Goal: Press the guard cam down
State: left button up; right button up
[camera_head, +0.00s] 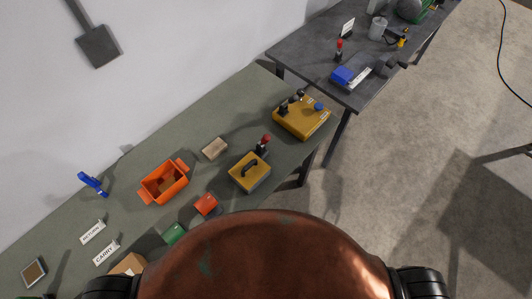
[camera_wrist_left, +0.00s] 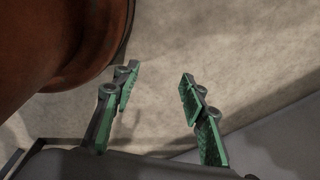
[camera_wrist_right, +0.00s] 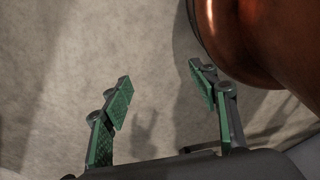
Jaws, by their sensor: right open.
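I cannot tell for sure which part is the guard cam. In the head view a yellow box with a black handle (camera_head: 249,172) sits on the green bench, with a small red-knobbed black post (camera_head: 264,142) at its back right. A larger yellow unit (camera_head: 301,118) with black posts and a blue part stands at the bench's far right end. My left gripper (camera_wrist_left: 157,91) is open and empty in its wrist view, above bare floor. My right gripper (camera_wrist_right: 161,88) is also open and empty above the floor. Neither gripper shows in the head view.
On the green bench (camera_head: 230,105) are an orange bin (camera_head: 164,183), a tan block (camera_head: 214,148), a red block (camera_head: 206,204), a green block (camera_head: 174,233), white signs (camera_head: 92,232) and a blue tool (camera_head: 93,184). A dark table (camera_head: 310,50) with more parts stands beyond.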

aim_at(266, 138)
jog(key=k, duration=0.65)
jog(key=u, duration=0.45)
jog(key=i, duration=0.3)
jog(key=u, duration=0.5)
